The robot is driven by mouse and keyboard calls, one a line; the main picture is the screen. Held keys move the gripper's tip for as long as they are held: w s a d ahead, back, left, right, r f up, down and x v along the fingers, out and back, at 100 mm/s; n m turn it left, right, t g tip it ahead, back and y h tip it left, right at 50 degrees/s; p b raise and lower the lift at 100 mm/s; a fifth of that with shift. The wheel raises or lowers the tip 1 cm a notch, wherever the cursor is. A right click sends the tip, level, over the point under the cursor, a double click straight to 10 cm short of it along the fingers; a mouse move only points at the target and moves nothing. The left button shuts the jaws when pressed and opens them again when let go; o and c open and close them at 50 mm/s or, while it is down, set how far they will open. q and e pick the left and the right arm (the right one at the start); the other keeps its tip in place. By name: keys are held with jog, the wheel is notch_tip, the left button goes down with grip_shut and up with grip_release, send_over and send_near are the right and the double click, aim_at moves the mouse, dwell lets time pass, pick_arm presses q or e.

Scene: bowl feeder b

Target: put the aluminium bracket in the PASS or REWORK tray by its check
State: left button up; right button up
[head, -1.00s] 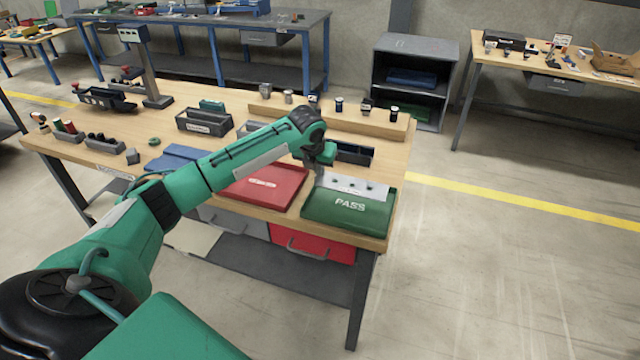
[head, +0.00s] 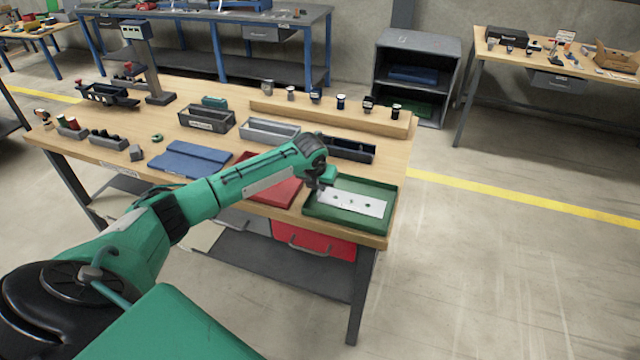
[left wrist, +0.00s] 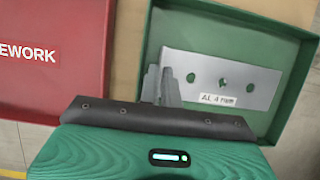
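The aluminium bracket (head: 351,203) is a pale flat plate with a row of three holes. It lies inside the green PASS tray (head: 325,222), covering the tray's lettering. In the left wrist view the bracket (left wrist: 235,82) shows a label reading "AL 4 mm". My left gripper (head: 319,186) is low at the bracket's left end. Its fingers (left wrist: 162,84) are close together at the plate's left edge and appear shut on it; the contact is partly hidden. The red REWORK tray (left wrist: 95,60) is to the left, partly hidden by my arm in the head view. My right gripper is not in view.
A blue mat (head: 190,160) lies left of the red tray. Behind the trays are a dark bin (head: 350,150), a grey bin (head: 270,131) and a wooden ledge (head: 330,117) with several small items. The table's right edge is close to the green tray.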

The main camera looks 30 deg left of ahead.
pick_arm(q)
jog(key=shift+o, duration=0.3)
jog(key=shift+r, duration=0.1)
jog(key=shift+r, duration=0.25)
jog(key=b+v, duration=0.2)
jog(key=v, duration=0.9)
jog(key=shift+s+r, duration=0.3)
